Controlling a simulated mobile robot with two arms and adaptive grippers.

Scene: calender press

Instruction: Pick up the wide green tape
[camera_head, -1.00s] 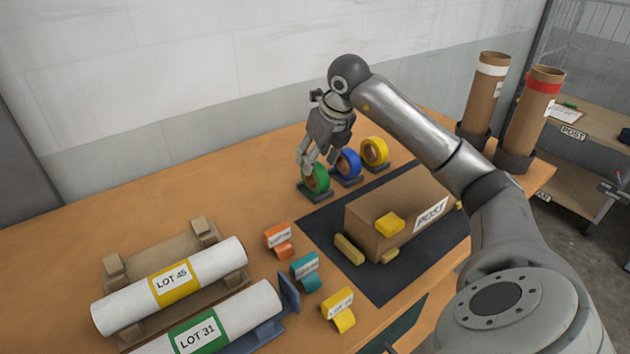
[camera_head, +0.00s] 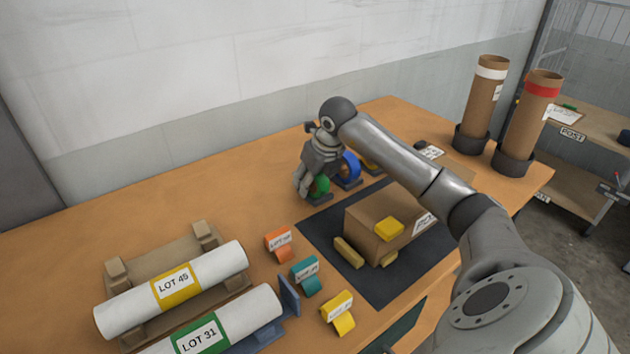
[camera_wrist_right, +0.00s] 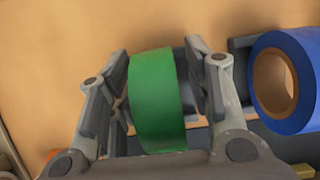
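The wide green tape (camera_head: 321,186) stands upright on a dark holder at the back of the table, partly hidden by my right gripper. In the right wrist view the green roll (camera_wrist_right: 157,100) sits between the two fingers of my right gripper (camera_wrist_right: 160,85). The left finger is very close to the roll. A narrow gap shows on the right side, so the fingers look open around it. In the head view my right gripper (camera_head: 311,182) reaches down over the roll. My left gripper is not in view.
A blue tape (camera_head: 351,167) stands close to the right of the green one, also in the wrist view (camera_wrist_right: 296,85). A cardboard box (camera_head: 370,228) stands on a dark mat (camera_head: 318,235) in front.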

